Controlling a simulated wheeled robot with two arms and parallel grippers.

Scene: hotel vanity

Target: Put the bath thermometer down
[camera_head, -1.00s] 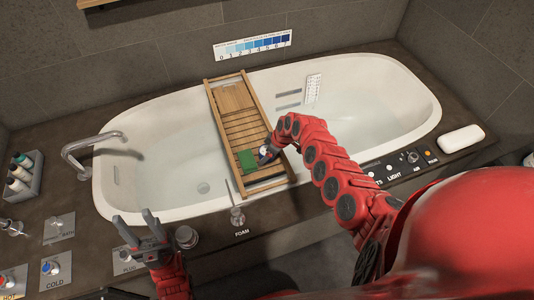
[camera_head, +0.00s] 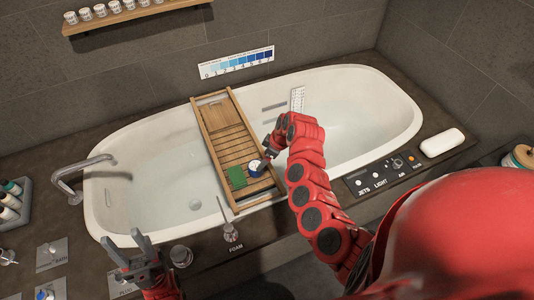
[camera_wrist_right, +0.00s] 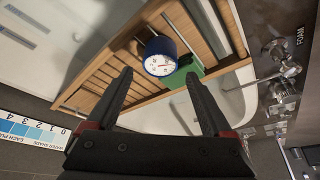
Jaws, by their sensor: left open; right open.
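The bath thermometer (camera_head: 256,168), a short blue cylinder with a white dial, sits on the wooden bath tray (camera_head: 197,118) beside a green block (camera_head: 237,177). It also shows in the right wrist view (camera_wrist_right: 160,58), dial facing the camera. My right gripper (camera_head: 267,154) is close to the thermometer on its far right side. In the right wrist view its two fingers (camera_wrist_right: 159,75) are spread and empty, with the thermometer beyond the tips. My left gripper (camera_head: 127,242) is open and empty, over the tub's near left rim.
The tray lies across the white bathtub (camera_head: 390,85). A tap (camera_head: 80,175) stands at the left, bottles in a caddy (camera_head: 12,205) further left. A foam knob (camera_head: 231,233) is near the tray's front end. Soap (camera_head: 442,142) and a control panel (camera_head: 385,175) are at the right.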

